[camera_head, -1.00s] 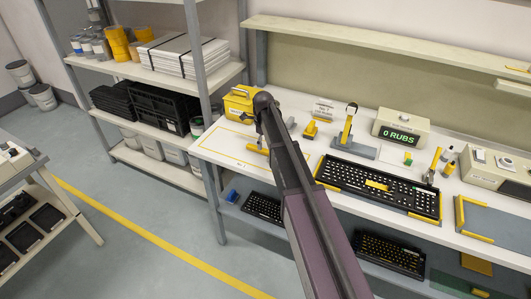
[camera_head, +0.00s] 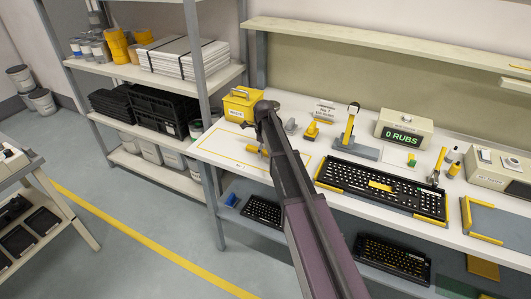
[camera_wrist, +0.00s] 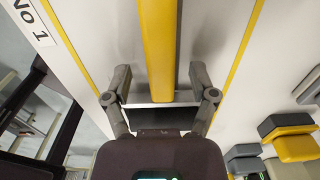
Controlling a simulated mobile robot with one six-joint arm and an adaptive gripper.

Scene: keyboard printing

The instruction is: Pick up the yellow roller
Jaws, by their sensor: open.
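The yellow roller (camera_wrist: 158,45) shows in the wrist view as a long, smooth yellow bar running from the top edge down between my fingers. A dark block covers or adjoins its near end. My gripper (camera_wrist: 159,72) is open, with one grey finger on each side of the roller and a visible gap on both sides. In the head view, a small yellow piece (camera_head: 250,149), which looks like part of the roller, shows on the white bench left of my arm. My arm hides the rest and most of the gripper there.
A yellow box (camera_head: 243,104) stands at the bench's back left. A yellow-and-grey tool (camera_head: 311,131) and a grey stand (camera_head: 352,146) are to the right. Farther right lies a black keyboard (camera_head: 398,195). Yellow lines mark the bench around the roller.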

